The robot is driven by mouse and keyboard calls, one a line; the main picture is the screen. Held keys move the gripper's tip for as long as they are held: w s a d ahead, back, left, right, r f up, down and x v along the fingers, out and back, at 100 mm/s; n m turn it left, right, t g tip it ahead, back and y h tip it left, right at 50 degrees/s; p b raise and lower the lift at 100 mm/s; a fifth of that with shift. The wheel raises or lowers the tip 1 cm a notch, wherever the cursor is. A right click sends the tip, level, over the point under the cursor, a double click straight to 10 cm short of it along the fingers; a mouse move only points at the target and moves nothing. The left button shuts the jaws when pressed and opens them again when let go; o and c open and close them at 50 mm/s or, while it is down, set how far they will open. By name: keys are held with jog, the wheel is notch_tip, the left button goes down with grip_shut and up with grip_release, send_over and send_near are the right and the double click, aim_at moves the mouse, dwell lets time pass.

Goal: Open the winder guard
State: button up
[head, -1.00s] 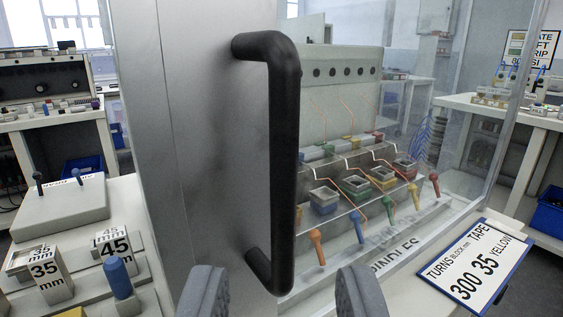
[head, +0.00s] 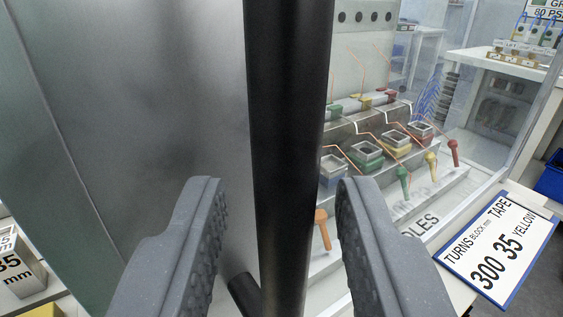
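The winder guard is a grey metal panel (head: 130,110) with a clear pane to its right. Its black vertical bar handle (head: 288,130) fills the middle of the head view, very close to me. The handle's lower mount (head: 243,293) shows at the bottom; its upper end is out of view. My gripper (head: 280,195) is open, one finger on each side of the handle with gaps visible. I cannot tell whether the bar is fully between the fingertips in depth. Behind the pane stands the winder with coloured levers and coil blocks (head: 367,155).
A blue-edged card (head: 497,247) reading "300 35 yellow" lies at the lower right. Marked blocks (head: 20,268) stand at the lower left edge. A white bench (head: 500,62) stands at the back right.

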jog(key=shift+w+r, duration=0.1)
jog(key=shift+w, duration=0.65)
grip_shut()
jog(key=shift+d, duration=0.25)
